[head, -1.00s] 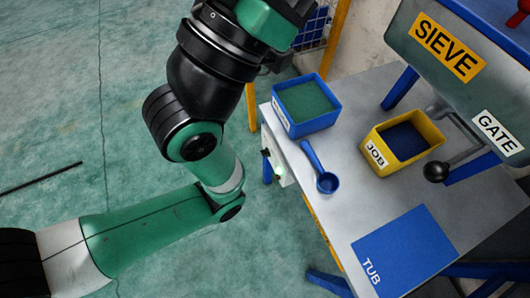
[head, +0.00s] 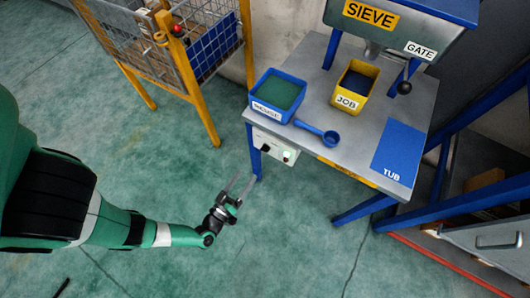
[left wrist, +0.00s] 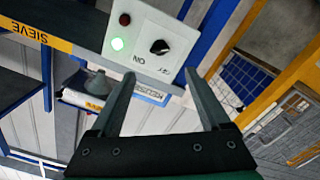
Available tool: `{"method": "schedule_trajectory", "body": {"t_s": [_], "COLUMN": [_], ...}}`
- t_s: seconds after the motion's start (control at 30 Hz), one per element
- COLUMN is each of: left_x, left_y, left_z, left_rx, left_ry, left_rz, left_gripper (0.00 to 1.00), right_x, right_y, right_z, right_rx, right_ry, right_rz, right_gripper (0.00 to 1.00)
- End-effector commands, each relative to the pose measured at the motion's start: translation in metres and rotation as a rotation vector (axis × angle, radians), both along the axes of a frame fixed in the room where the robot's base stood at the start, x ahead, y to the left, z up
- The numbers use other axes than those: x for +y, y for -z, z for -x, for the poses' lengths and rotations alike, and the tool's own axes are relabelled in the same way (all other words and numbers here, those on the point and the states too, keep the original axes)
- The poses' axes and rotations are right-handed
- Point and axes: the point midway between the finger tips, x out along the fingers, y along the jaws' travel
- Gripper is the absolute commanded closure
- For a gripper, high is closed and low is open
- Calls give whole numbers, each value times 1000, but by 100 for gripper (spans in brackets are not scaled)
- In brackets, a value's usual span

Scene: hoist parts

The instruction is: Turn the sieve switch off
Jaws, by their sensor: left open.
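The sieve switch is a black rotary knob (left wrist: 160,46) on a white control box (left wrist: 180,33), seen in the left wrist view. A green lamp (left wrist: 117,43) on the box is lit; a red lamp (left wrist: 125,19) beside it looks dark. An ON label shows upside down near the knob. In the head view the box (head: 272,148) hangs under the table's left front edge. My left gripper (head: 241,184) is open and empty, in front of and below the box, apart from it. In the left wrist view its fingers (left wrist: 160,76) point toward the knob. My right gripper is out of view.
The grey table (head: 335,128) carries a blue tub (head: 262,105), a blue scoop (head: 328,136), a yellow JOB tub (head: 346,101) and a blue TUB mat (head: 400,150). The SIEVE hopper (head: 400,25) stands behind. A wire cage with yellow posts (head: 205,105) is at left. Open floor lies in front.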

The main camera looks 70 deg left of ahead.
Motion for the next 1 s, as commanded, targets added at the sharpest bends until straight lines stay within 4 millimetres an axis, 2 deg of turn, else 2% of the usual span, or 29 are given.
{"method": "schedule_trajectory", "body": {"t_s": [0.07, 0.23, 0.57, 1.0], "left_x": [4, 5, 22, 68], "left_y": [2, 2, 3, 4], "left_z": [7, 4, -16, -80], "left_rx": [8, 4, 1, 3], "left_ry": [-14, -15, -22, -14], "left_rz": [-8, -7, -5, -7], "left_gripper": [20, 20, 20, 20], "right_x": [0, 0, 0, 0], "right_y": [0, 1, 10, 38], "right_z": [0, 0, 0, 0], "right_rx": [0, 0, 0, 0], "right_ry": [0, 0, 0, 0], "right_rz": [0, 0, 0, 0], "right_gripper": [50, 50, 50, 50]}}
